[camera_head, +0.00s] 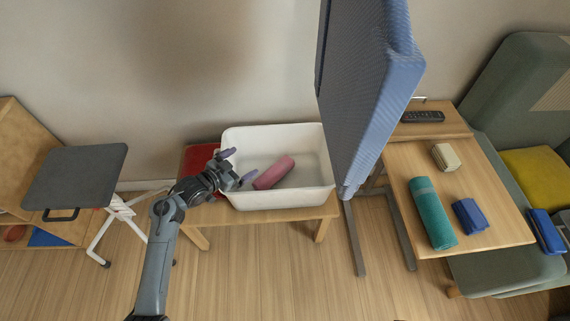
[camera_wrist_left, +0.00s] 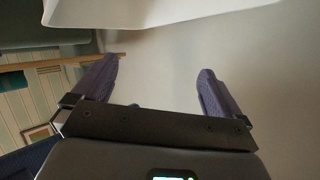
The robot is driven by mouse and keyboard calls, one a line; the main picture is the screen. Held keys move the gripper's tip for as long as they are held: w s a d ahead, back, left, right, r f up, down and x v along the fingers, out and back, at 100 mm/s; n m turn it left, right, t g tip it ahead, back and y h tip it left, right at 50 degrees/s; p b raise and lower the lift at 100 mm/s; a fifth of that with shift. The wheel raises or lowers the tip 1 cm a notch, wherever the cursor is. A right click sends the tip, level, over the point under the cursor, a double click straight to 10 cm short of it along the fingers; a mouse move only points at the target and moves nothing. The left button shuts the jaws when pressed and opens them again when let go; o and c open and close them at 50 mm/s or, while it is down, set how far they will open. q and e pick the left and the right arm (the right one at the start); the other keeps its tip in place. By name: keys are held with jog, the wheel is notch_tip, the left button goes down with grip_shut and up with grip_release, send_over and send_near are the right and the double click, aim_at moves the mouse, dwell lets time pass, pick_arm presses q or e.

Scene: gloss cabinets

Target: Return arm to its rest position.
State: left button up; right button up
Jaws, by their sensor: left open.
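My left gripper (camera_head: 238,167) is open, at the left part of the white bin (camera_head: 285,201). Its two purple fingertips are spread apart with nothing between them, as the left wrist view (camera_wrist_left: 158,95) also shows. My left arm reaches up to it from the lower part of the head view. A pink rolled item (camera_head: 273,173) lies in the bin, to the right of the gripper and apart from the fingers as far as I can tell. The bin's pale edge (camera_wrist_left: 150,14) appears to cross the top of the left wrist view. My right gripper is not in view.
The bin stands on a low wooden bench (camera_head: 270,213) beside a red item (camera_head: 197,160). A tall blue panel (camera_head: 375,90) rises to the right. A wooden table (camera_head: 490,210) holds a teal roll (camera_head: 433,212). A grey-seated stool (camera_head: 75,175) stands left. Open floor lies in front.

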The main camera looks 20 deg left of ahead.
pick_arm(q)
jog(key=s+d+f+n+g+y, duration=0.1)
jog(key=s+f+g+y, duration=0.1)
jog(key=s, duration=0.6)
jog(key=s+d+f+n+g+y, duration=0.1)
jog(key=s+f+g+y, duration=0.15)
jog(key=s, duration=0.45)
jog(key=s+d+r+n+g, duration=0.2)
jog(key=s, duration=0.8)
jog(key=s+d+r+n+g, duration=0.1)
jog(key=s+d+r+g, duration=0.15)
jog(key=s, duration=0.75)
notch_tip(320, 180, up, 31)
jog(key=w+p, duration=0.1)
jog(key=p, duration=3.1)
jog(key=shift+p, duration=0.3)
jog(key=shift+d, duration=0.1)
